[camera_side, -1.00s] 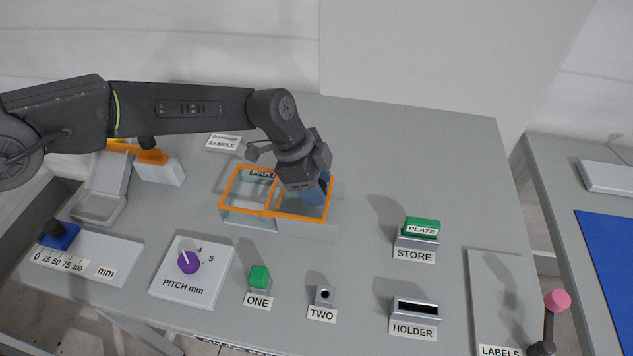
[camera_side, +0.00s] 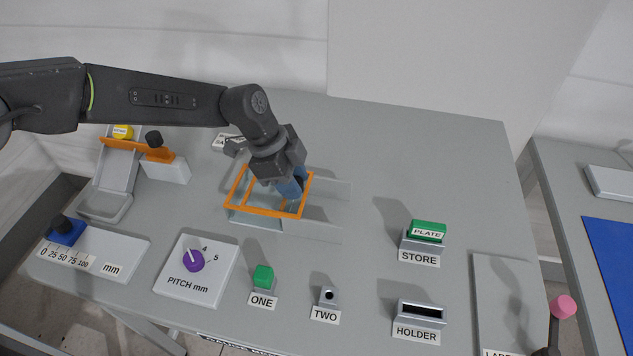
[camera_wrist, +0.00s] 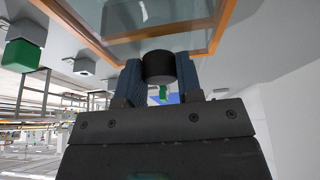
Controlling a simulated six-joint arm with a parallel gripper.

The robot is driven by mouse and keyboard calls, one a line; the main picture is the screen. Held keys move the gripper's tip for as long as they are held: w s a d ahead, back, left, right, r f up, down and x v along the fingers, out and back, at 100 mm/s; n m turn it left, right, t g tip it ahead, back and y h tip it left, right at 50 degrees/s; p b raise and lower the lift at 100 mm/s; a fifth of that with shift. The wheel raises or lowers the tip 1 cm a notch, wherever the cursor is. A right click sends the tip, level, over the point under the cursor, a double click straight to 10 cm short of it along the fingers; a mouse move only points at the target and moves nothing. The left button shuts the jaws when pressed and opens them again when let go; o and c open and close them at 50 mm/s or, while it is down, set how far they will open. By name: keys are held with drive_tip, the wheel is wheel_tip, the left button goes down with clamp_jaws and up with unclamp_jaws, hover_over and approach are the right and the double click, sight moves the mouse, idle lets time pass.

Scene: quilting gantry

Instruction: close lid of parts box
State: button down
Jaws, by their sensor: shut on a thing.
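The parts box (camera_side: 325,213) is a low grey tray in the middle of the table. Its lid (camera_side: 264,211) is a clear pane in an orange frame, lying flat over the left part of the box. The right part of the box shows uncovered. An orange crossbar shows near the frame's left end. My gripper (camera_side: 292,192) is above the lid, its blue fingers pointing down. In the wrist view, my gripper (camera_wrist: 160,75) is shut on a black knob (camera_wrist: 159,66) beside the orange frame edge (camera_wrist: 150,45). My gripper hides the back of the box and its label.
A white block with an orange bar (camera_side: 168,168) and a grey chute (camera_side: 112,180) stand at the left. The pitch dial (camera_side: 194,260), green block (camera_side: 263,276), TWO socket (camera_side: 328,296) and holder (camera_side: 420,312) line the front. Table right of the box is clear up to the green plate (camera_side: 427,230).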

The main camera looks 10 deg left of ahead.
drive_tip(key=a, duration=0.4)
drive_tip(key=shift+a, duration=0.1)
drive_tip(key=c, duration=0.8)
unclamp_jaws()
drive_tip(key=shift+r, duration=0.1)
drive_tip(key=v, duration=1.3)
drive_tip(key=shift+a+r, duration=0.15)
drive_tip(key=shift+r, duration=0.15)
